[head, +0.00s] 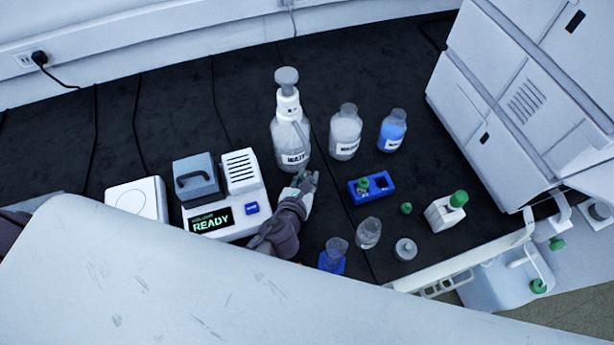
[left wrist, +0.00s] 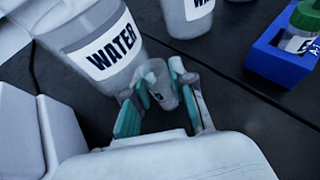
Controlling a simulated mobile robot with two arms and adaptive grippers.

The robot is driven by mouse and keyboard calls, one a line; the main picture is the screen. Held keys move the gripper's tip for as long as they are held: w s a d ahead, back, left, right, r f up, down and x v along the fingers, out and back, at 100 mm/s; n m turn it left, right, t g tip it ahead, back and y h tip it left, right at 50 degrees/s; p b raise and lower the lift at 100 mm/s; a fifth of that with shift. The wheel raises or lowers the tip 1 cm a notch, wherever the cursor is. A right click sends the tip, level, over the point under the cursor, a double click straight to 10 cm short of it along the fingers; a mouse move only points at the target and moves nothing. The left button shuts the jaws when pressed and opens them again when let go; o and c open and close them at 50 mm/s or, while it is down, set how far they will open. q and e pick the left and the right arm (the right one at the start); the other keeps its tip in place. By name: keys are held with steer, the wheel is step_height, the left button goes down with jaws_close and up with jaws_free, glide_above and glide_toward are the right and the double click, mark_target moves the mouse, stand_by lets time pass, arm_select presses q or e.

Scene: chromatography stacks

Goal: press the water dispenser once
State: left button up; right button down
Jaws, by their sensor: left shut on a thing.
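The water dispenser (head: 290,135) is a clear bottle with a white top, a grey round pump head (head: 287,77) and a thin spout. It stands upright on the dark bench, and its WATER label shows large in the left wrist view (left wrist: 112,52). My left gripper (head: 304,181) is just in front of the dispenser's base, below the pump head. In the left wrist view its fingers (left wrist: 156,86) are shut on a small clear vial (left wrist: 160,88). The head view does not show the vial clearly. My right gripper is not in view.
A second clear bottle (head: 345,133) and a blue-filled bottle (head: 392,131) stand right of the dispenser. A blue rack (head: 378,190) with a green-capped vial is nearby. A white device reading READY (head: 245,225) is on the left, a large white instrument (head: 520,110) on the right.

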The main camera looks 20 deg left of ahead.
arm_select(q)
steer(key=shift+f, duration=0.25)
steer(key=o, duration=1)
steer(key=shift+c, duration=0.2)
steer(key=o, duration=0.4)
steer(key=shift+p+v, duration=0.45)
steer(key=shift+v, duration=0.85)
steer(key=shift+p+v, duration=0.4)
steer(key=shift+v, duration=1.35)
